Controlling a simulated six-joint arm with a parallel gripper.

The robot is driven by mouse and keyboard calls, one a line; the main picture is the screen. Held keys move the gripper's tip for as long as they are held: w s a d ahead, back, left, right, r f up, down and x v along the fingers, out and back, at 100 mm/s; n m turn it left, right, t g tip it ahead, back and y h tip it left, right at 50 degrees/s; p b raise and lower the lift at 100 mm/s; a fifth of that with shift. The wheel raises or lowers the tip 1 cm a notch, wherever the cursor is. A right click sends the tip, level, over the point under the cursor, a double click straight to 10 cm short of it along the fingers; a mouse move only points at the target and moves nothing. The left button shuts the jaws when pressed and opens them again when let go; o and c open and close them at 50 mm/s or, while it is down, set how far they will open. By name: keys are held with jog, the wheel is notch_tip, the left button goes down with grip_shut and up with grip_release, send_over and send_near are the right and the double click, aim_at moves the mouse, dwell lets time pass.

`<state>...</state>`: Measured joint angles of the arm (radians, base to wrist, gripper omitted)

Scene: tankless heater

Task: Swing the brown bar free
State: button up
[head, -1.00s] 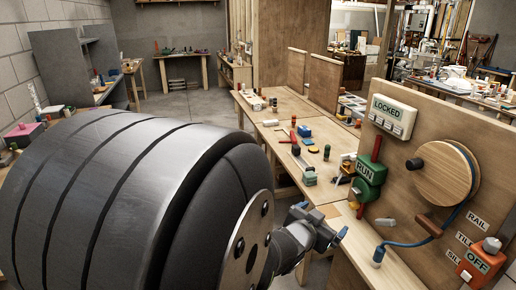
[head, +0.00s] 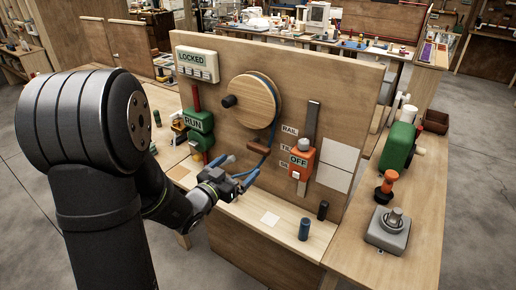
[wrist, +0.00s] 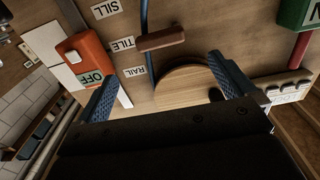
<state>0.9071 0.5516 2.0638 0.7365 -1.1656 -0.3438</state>
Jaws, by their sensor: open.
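The brown bar (head: 258,147) is a short reddish-brown piece on the upright wooden board (head: 345,93), below the round wooden disc (head: 250,102). A blue cord (head: 277,108) runs around the disc and down to the bar. In the wrist view the bar (wrist: 160,39) lies ahead, above and between my fingers, with the cord (wrist: 145,15) crossing behind it. My gripper (head: 238,169) is open, its blue fingers spread, just below and left of the bar and apart from it. No object shows between the fingers.
A green RUN block (head: 198,128) on a red rod is left of the bar. An orange OFF block (head: 301,159) on a grey rail is right of it. A LOCKED panel (head: 197,63) is above. Dark cylinders (head: 305,229) stand on the ledge.

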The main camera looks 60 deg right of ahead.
aim_at(257, 153)
jog(key=d, duration=1.2)
jog(key=shift+c, duration=0.2)
jog(key=c, duration=1.3)
jog(key=shift+c, duration=0.2)
jog(key=shift+f+m, duration=0.15)
jog(key=shift+m, duration=0.15)
jog(key=m, duration=0.2)
jog(key=f+m, duration=0.1)
jog(key=m, duration=0.1)
jog(key=shift+w+f, duration=0.1)
jog(key=shift+w, duration=0.05)
jog(key=shift+w+f+m, duration=0.15)
jog(key=shift+f+m, duration=0.1)
jog(key=shift+m, duration=0.8)
jog(key=shift+w+f+m, duration=0.1)
jog(key=shift+f+m, duration=0.1)
jog(key=shift+m, duration=0.85)
